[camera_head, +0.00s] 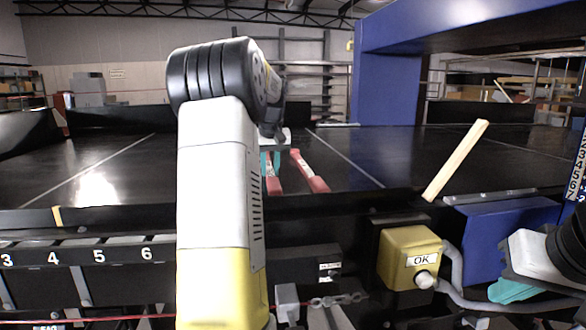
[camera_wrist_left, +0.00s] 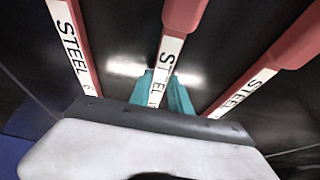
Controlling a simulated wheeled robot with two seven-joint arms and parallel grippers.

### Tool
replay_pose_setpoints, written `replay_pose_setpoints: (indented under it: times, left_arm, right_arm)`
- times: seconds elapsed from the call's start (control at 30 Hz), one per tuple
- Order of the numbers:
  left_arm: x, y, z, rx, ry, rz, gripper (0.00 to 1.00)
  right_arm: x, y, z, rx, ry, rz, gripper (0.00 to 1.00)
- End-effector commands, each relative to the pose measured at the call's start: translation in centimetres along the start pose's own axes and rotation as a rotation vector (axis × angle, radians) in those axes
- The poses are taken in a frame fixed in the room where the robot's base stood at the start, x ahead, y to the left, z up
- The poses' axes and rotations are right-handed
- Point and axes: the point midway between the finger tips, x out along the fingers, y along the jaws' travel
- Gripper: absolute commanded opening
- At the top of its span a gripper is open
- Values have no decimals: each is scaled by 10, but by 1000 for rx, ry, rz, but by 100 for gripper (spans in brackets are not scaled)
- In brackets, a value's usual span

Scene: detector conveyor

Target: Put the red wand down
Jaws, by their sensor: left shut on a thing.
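Three red wands with white labels reading STEEL show in the left wrist view: one on the left (camera_wrist_left: 75,45), one in the middle (camera_wrist_left: 172,50) and one on the right (camera_wrist_left: 265,70). My left gripper (camera_wrist_left: 163,90) has its teal fingers shut on the middle wand. In the head view my left gripper (camera_head: 269,162) is over the black belt, mostly hidden by my arm. Two red wand ends (camera_head: 310,172) show beside and below it there. Whether the held wand touches the belt is unclear. My right gripper (camera_head: 512,290) is at the lower right, partly cut off.
The black conveyor belt (camera_head: 370,150) spreads behind the front rail. A pale yellow stick (camera_head: 455,160) stands tilted at the right. A yellow OK button box (camera_head: 410,258) sits at the front. Numbered slots (camera_head: 100,255) line the front left. A blue detector frame (camera_head: 385,80) rises behind right.

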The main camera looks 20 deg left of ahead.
Motion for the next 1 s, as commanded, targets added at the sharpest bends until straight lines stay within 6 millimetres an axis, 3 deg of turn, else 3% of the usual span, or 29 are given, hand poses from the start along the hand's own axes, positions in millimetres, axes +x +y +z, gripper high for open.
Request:
replay_pose_setpoints:
  times: [0.07, 0.1, 0.2, 0.63, 1.0]
  left_arm:
    - [1, 0, 0, 0, 0, 0, 0]
    - [2, 0, 1, 0, -1, 0, 27]
    - [2, 0, 1, 0, -1, 0, 45]
    - [-8, 0, 0, 0, 1, 1, 45]
    - [-82, 1, -1, 1, 3, 1, 45]
  right_arm:
    - [0, 0, 0, 0, 0, 0, 0]
    - [0, 0, 0, 0, 0, 0, 0]
    - [0, 0, 0, 0, 0, 0, 0]
    - [0, 0, 0, 0, 0, 0, 0]
    - [0, 0, 0, 0, 0, 0, 0]
